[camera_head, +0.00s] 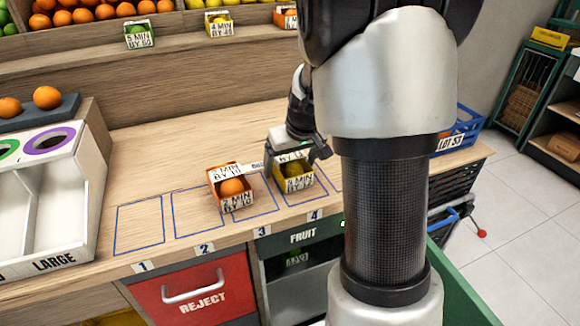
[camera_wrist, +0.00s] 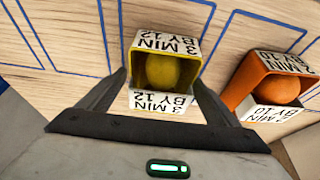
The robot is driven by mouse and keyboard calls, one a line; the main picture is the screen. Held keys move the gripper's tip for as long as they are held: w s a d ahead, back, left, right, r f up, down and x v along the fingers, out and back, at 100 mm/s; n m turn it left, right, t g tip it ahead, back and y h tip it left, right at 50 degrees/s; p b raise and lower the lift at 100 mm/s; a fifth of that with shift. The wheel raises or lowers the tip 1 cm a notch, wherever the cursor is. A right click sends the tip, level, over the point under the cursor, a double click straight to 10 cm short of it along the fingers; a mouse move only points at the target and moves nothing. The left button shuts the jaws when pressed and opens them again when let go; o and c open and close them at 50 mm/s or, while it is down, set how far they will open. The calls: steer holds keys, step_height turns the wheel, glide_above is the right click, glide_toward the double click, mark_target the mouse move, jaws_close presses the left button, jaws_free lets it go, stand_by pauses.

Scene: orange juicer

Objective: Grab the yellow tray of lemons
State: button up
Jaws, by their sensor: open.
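The yellow tray (camera_head: 280,184) stands on the counter in the outlined spot marked 4. In the wrist view the yellow tray (camera_wrist: 137,52) shows one yellow fruit (camera_wrist: 162,69) inside and white labels reading 3 MIN BY 12. My gripper (camera_head: 297,160) is over this tray, pointing down. In the wrist view my gripper (camera_wrist: 160,82) is open, with one finger on each side of the tray. I cannot tell whether either finger touches it.
An orange tray (camera_head: 214,180) with an orange stands close by at spot 3; it also shows in the wrist view (camera_wrist: 240,84). A white sorter (camera_head: 70,190) stands left. A blue crate (camera_head: 466,130) sits at the counter's right end.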

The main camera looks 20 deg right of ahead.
steer(key=shift+f+b, duration=0.25)
steer(key=shift+b, duration=0.1)
stand_by(0.5)
steer(key=c, duration=1.3)
